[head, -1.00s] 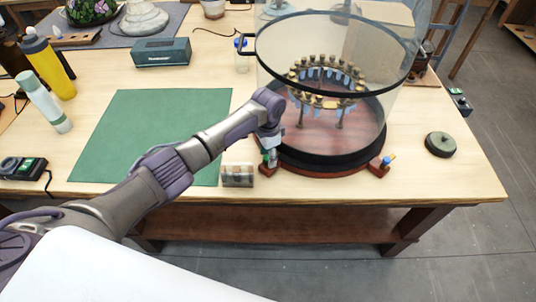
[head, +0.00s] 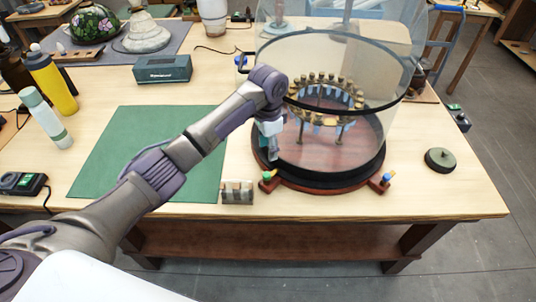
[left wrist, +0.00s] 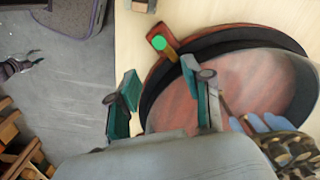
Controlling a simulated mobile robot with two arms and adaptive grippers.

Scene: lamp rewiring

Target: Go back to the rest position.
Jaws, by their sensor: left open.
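My left gripper (head: 270,148) hangs fingers down in front of the left part of the clear glass cylinder (head: 345,75). In the left wrist view its two teal-padded fingers (left wrist: 160,88) are apart with nothing between them. Below them is the dark round base (head: 310,180) with its reddish floor. A green knob (head: 267,177) sits on the base's rim near the gripper, apart from it. In the left wrist view, a small dark gripper-like shape (left wrist: 22,66) over the floor may be my right gripper. Its jaws are too small to judge.
A ring of brass pieces with blue tags (head: 325,92) stands inside the cylinder. A small block with slots (head: 238,191) stands at the table's front edge. A dark round lid (head: 440,160) lies at right.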

